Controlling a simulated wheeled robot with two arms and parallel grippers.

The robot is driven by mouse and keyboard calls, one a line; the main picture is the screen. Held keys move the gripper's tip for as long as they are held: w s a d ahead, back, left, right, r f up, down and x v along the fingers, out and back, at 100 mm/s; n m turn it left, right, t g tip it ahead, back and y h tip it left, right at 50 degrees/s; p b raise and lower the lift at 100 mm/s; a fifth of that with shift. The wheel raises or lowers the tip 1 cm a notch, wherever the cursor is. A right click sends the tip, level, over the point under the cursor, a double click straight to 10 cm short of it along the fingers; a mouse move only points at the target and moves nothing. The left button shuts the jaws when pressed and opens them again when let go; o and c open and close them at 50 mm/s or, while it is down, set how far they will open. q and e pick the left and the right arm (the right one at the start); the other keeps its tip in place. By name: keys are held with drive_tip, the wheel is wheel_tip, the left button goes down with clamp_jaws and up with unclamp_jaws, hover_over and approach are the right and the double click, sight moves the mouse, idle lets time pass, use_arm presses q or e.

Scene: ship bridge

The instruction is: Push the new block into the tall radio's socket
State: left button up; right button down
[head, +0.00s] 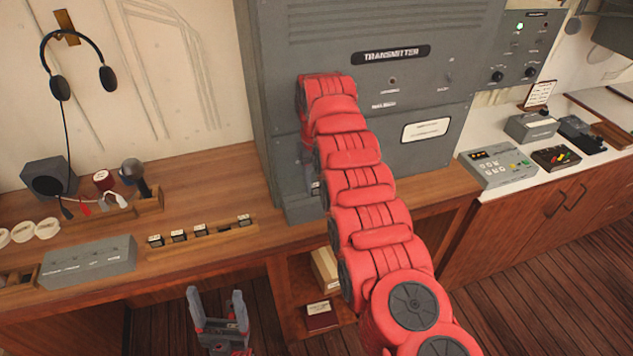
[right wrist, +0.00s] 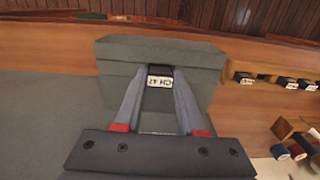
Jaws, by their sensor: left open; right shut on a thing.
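The tall radio (head: 345,35), a grey cabinet labelled TRANSMITTER, stands at the back of the wooden counter. My right arm reaches across its front and hides most of its lower left part. In the right wrist view my right gripper (right wrist: 161,76) is shut on a small block with a white label (right wrist: 160,82), seemingly marked CH 47. The block is at the radio's grey projecting base (right wrist: 120,50), against a dark opening. How deep it sits in the socket cannot be told. My left gripper (head: 220,312) is open and empty, low in front of the counter.
A wooden rack (head: 215,243) holds several similar small blocks (head: 178,236) left of the radio. A grey box (head: 88,262), a handset (head: 134,172) and a speaker (head: 46,176) stand further left. A keypad unit (head: 497,165) is on the right counter.

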drive_tip(key=shift+f+b, duration=0.1)
drive_tip(key=shift+b, duration=0.3)
idle(0.6)
idle(0.3)
drive_tip(key=shift+c, duration=2.2)
unclamp_jaws()
drive_tip(key=shift+r, duration=0.6)
wheel_tip(320, 180, up, 3)
drive_tip(key=shift+d+r+p, duration=0.1)
drive_tip(key=shift+r+p, duration=0.1)
drive_tip(key=shift+p, duration=0.2)
wheel_tip(320, 180, up, 13)
drive_tip(key=p, duration=1.3)
drive_tip(key=shift+f, duration=0.1)
